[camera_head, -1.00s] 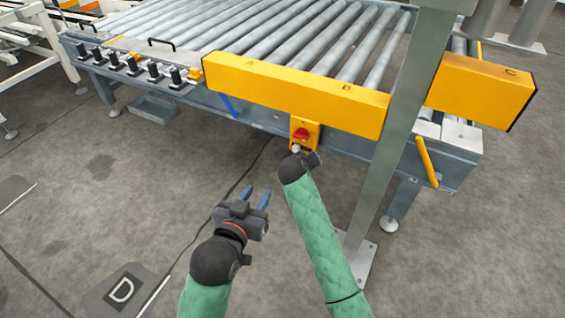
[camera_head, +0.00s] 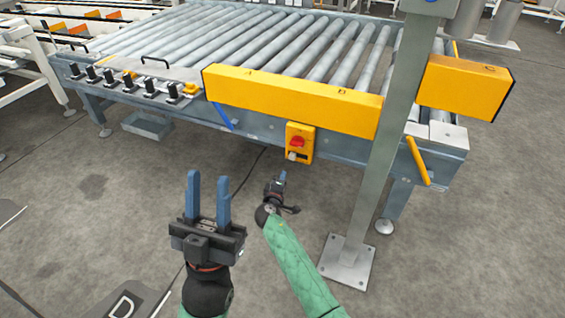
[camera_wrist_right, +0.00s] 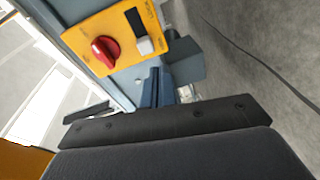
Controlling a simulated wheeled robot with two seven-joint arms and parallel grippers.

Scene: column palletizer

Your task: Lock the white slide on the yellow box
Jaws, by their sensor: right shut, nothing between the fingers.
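The yellow box (camera_head: 308,150) hangs below the long yellow beam on the conveyor's front, with a red knob (camera_head: 297,141) on its face. The white slide (camera_head: 291,156) is at the box's lower left. In the right wrist view the box (camera_wrist_right: 82,33) shows the white slide (camera_wrist_right: 144,46) at one end of a dark slot (camera_wrist_right: 136,20), with small lettering beside the slot. My right gripper (camera_head: 283,176) is shut and empty, just below and apart from the box. Its blue fingers (camera_wrist_right: 155,86) are near the slide in the wrist view. My left gripper (camera_head: 208,185) is open and empty, fingers pointing up.
A grey post (camera_head: 385,150) on a bolted floor plate (camera_head: 346,262) stands right of my right arm. A yellow bar (camera_head: 417,160) hangs beyond it. The roller conveyor (camera_head: 240,40) lies behind the box. The floor between my grippers and the conveyor is clear.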

